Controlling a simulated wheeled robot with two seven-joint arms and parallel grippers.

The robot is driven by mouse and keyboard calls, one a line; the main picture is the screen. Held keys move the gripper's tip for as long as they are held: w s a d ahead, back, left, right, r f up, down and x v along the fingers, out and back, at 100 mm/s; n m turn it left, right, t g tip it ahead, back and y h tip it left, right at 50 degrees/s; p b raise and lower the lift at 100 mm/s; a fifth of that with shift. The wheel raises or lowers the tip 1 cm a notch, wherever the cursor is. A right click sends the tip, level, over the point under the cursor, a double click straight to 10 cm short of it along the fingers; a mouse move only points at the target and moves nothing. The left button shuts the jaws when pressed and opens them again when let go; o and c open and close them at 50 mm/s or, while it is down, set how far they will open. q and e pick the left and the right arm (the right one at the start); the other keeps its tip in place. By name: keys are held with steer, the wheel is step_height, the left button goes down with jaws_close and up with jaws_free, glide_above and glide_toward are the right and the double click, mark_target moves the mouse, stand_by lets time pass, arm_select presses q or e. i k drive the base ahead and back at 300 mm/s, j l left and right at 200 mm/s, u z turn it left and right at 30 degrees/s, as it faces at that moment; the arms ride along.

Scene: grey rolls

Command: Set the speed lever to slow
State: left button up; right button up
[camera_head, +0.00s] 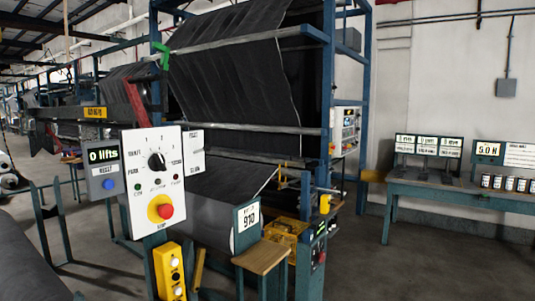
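A white control panel (145,200) on a post stands at the left front. It carries a black rotary knob (156,160) with small marks around it, too small to read surely, and a red mushroom button (165,211) on a yellow base. I cannot tell whether this knob is the speed lever. A red bar (137,108) and a green piece (162,56) show on the machine behind. No part is clearly labelled as a speed lever. Neither gripper is in view.
A grey box reading "0 lifts" (103,171) with a blue button adjoins the panel. A yellow button box (170,271) hangs below. The blue machine frame (327,110) holds dark cloth. A wooden-topped stand (262,257) is at centre front. A bench (450,188) stands right, with bare floor before it.

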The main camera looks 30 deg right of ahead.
mark_target(206, 147)
steer(key=z, duration=0.55)
steer(key=i+l, duration=0.2)
steer(key=i, duration=0.3)
steer(key=i+l+u, duration=0.15)
steer(key=i, duration=0.3)
steer(key=i+l, duration=0.35)
steer(key=i, duration=0.15)
steer(key=i+l+u, duration=0.15)
steer(key=i, duration=0.3)
steer(key=l, duration=0.1)
